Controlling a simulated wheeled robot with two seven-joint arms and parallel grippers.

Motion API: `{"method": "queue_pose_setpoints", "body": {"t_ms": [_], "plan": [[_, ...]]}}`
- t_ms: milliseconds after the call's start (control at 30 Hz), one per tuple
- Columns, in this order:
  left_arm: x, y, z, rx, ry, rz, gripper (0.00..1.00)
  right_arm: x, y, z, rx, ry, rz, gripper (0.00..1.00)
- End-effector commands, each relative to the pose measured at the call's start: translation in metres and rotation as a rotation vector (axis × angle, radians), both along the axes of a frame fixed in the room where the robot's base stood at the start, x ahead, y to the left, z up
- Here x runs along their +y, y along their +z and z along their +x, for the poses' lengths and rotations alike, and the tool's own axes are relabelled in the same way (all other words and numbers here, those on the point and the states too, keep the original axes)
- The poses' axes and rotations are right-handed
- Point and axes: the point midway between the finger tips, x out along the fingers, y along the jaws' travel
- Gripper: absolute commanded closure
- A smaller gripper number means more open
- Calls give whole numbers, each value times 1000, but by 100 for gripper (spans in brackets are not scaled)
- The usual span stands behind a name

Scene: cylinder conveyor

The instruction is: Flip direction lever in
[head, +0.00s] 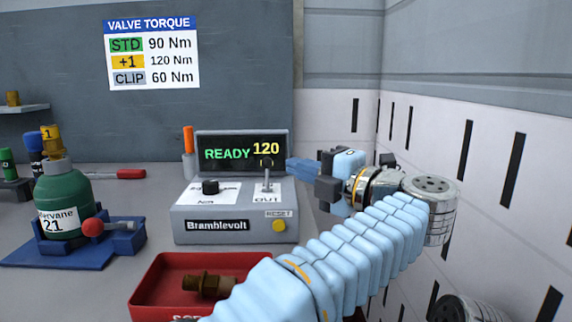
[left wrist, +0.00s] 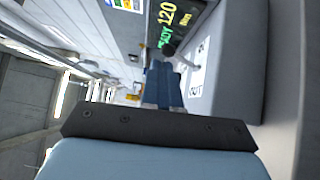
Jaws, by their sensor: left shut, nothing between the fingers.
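The direction lever (head: 266,178) is a thin grey stick with a dark knob on the right part of the Bramblevolt controller (head: 235,224). An "OUT" label lies on its near side; I cannot tell which way the lever leans. My left gripper (head: 290,165) is shut and empty, with its blue fingers pointing left, just right of the lever knob. In the left wrist view the shut fingers (left wrist: 165,80) reach toward the dark knob (left wrist: 168,48). I cannot tell whether they touch it. My right gripper is not in view.
The controller display (head: 241,151) reads READY 120. A black dial (head: 210,187) and yellow reset button (head: 279,225) are on the controller. A red tray (head: 165,270) with a brass fitting is in front. A green cylinder (head: 62,200) stands left. A slotted wall (head: 450,140) bounds the right.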

Motion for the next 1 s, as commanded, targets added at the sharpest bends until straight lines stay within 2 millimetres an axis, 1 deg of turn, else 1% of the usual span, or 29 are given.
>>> {"method": "queue_pose_setpoints", "body": {"t_ms": [33,200,400,600,1000], "plan": [[-10,-1,-9,-1,-4,0,100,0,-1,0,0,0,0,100],[-38,-2,-37,-2,-3,-1,100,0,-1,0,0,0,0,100],[-59,-3,-60,-2,-1,-1,100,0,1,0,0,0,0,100],[-67,-4,-68,-1,2,-1,100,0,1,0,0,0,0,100],[-67,-4,-68,-1,1,-1,100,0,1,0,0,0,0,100]]}}
